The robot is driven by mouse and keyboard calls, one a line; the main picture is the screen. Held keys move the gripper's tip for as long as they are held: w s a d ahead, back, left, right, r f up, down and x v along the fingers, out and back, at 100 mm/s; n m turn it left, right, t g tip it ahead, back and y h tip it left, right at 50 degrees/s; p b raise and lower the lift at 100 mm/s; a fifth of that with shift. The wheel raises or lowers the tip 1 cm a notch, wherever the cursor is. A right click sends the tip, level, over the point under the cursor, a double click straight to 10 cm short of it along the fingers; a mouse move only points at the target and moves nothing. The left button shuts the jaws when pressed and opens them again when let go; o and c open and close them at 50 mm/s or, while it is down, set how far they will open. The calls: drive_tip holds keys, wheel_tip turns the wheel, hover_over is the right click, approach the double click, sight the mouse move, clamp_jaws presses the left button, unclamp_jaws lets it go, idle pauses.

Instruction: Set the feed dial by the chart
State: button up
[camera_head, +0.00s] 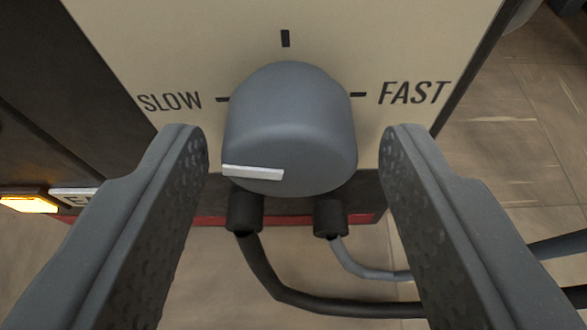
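The feed dial (290,120) is a grey round knob on a beige panel (400,40), in the upper middle of the view. FAST (414,92) is printed to the right. Dark tick marks show left, above and right of the dial. My gripper (295,140) is open, with one dark textured finger on each side of the dial and gaps between. No chart is in view.
Two black cable sockets (245,212) sit below the dial, with a black cable (262,265) and a thinner grey cable (350,260) running right. A lit amber lamp (27,203) is at the left. Tiled floor (520,130) shows at the right.

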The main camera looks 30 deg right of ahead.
drive_tip(key=c, duration=0.7)
drive_tip(key=shift+w+a+n+h, duration=0.1)
drive_tip(key=shift+n+h, duration=0.4)
drive_tip(key=shift+n, duration=0.2)
drive_tip(key=shift+g+h, duration=0.3)
drive_tip(key=shift+g, duration=0.1)
drive_tip(key=shift+n, duration=0.3)
drive_tip(key=o, duration=1)
